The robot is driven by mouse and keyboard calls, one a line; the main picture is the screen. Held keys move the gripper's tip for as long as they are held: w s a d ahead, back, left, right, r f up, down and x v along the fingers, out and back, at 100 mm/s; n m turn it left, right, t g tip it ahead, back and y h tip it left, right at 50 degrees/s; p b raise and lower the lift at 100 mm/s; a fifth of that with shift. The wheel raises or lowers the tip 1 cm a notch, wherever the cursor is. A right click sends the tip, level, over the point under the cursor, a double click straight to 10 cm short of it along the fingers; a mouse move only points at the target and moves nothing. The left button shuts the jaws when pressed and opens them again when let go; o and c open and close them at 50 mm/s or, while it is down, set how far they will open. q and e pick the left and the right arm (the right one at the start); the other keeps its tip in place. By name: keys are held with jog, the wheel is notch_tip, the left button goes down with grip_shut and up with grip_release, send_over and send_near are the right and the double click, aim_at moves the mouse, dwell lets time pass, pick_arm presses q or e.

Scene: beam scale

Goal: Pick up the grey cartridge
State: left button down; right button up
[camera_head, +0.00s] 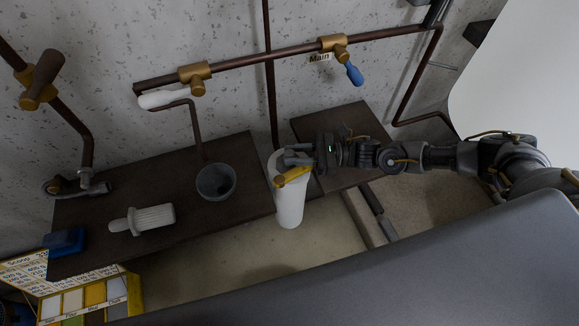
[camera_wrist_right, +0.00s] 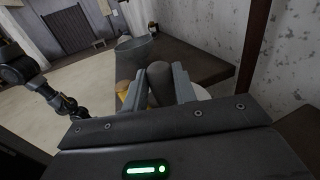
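My right gripper (camera_head: 284,160) is at the top of a tall white cylinder (camera_head: 289,205), by the front edge of the shelf. In the right wrist view a dark grey cylinder, which looks like the grey cartridge (camera_wrist_right: 160,83), stands between the fingers of my right gripper (camera_wrist_right: 159,88). I cannot tell whether both fingers press on it.
Copper pipes (camera_head: 265,60) with a white and a blue handle (camera_head: 354,74) run along the wall.

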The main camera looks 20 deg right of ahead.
grip_shut()
jog(key=shift+r, duration=0.1)
notch_tip(320, 180, up, 18)
jog(key=b, duration=0.3)
dwell(0.3)
jog(key=shift+b, duration=0.55)
dwell(0.4)
